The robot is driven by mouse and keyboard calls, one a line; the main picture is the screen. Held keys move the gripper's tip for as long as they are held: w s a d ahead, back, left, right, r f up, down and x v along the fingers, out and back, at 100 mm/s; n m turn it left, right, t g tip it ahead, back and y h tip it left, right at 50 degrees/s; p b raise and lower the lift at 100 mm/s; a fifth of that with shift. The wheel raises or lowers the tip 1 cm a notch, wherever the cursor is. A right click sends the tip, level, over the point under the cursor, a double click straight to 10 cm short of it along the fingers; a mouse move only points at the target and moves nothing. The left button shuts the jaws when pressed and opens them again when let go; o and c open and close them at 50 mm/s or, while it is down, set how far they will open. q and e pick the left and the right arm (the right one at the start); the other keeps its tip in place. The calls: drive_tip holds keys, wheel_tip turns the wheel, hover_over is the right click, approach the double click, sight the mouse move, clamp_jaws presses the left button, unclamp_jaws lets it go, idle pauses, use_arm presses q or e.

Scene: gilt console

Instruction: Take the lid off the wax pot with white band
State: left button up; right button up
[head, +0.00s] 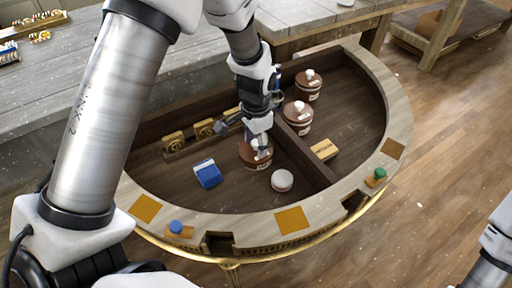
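Three brown pots with pale knobs on top stand in the console's sunken well: one at the back (308,86), one in the middle (297,119) and one nearer the front (250,160). Pale labels or markings show on them, but I cannot tell which has the white band. My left gripper (260,147) points down at the front pot's top, with its fingers at the knob. The fingers are small and partly hidden, so I cannot tell whether they are closed on it. The front pot's lid appears seated. My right gripper is not in view; only part of that arm shows at lower right.
A white round object (282,180) and a blue box (207,173) lie near the front pot. A dark divider (305,160) runs beside it. A yellow block (324,150) lies to the right. The curved rim (240,230) carries orange squares and blue and green knobs.

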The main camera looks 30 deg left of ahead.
use_arm(q)
clamp_jaws()
